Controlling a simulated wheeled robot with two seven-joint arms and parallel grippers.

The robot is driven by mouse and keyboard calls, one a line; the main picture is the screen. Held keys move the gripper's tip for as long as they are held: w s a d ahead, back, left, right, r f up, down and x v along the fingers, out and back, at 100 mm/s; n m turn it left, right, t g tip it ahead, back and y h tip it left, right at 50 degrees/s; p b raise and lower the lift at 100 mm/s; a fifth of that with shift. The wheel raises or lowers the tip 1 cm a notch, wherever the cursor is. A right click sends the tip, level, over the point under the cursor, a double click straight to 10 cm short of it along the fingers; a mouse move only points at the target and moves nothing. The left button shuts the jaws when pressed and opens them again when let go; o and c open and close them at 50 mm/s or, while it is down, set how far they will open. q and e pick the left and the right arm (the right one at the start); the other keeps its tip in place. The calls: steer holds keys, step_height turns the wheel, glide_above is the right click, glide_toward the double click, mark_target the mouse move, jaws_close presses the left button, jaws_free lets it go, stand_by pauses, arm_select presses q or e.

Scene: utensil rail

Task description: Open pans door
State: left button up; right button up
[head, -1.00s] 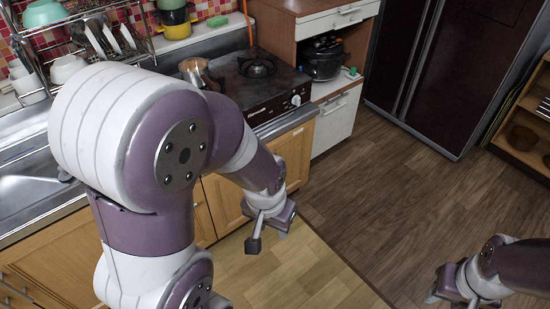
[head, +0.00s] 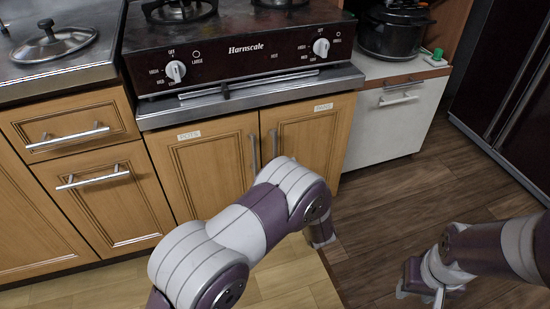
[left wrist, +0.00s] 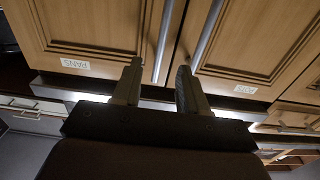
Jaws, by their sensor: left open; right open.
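The pans door (head: 308,135) is the right of two wooden doors under the stove. It looks shut. Its label (head: 323,107) reads PANS, and its upright bar handle (head: 273,143) is near the inner edge. In the left wrist view the scene is upside down, with the PANS label (left wrist: 75,63) at left. There my left gripper (left wrist: 157,72) is open and empty, facing the doors. The pans handle (left wrist: 164,35) appears between its fingers in the picture; contact cannot be told. In the head view my left arm hides most of this gripper. My right gripper (head: 420,290) is open, low over the floor.
The pots door (head: 200,168) is at left, its handle (head: 253,153) close beside the pans handle. The stove (head: 240,40) has a front rail above the doors. A white drawer unit (head: 390,125) stands at right. Drawers (head: 80,135) are at left. The wooden floor (head: 385,215) at right is clear.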

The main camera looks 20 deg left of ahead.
mark_target(275, 148)
arm_select(q)
steer(key=b+x, duration=0.3)
steer(key=x, duration=0.5)
steer(key=shift+w+a, duration=0.45)
steer(key=shift+w, duration=0.05)
steer(key=shift+r, duration=0.1)
steer(key=shift+c, duration=0.3)
jaws_close()
